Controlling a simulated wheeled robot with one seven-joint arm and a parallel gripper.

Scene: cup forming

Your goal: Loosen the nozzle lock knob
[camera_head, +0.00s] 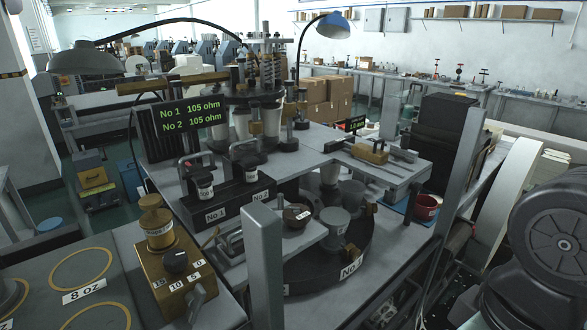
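I cannot tell for sure which part is the nozzle lock knob. A black knob (176,261) sits on a brass box (172,287) marked 15, 10, 5, 0 at the front left, with a stepped brass weight (155,222) behind it. A small dark brown round part (296,215) sits on the grey plate near the middle. A tan block (370,151) with a handle-like top lies on the raised grey plate (345,143) to the right, near a small green-lettered display (356,124). My gripper is not in view.
A black display (190,118) reads 105 ohm for No 1 and No 2. Below it stand black No 1 and No 2 units (232,196). A grey post (263,262) rises in front. Grey cups (334,226) stand on a dark turntable (318,272).

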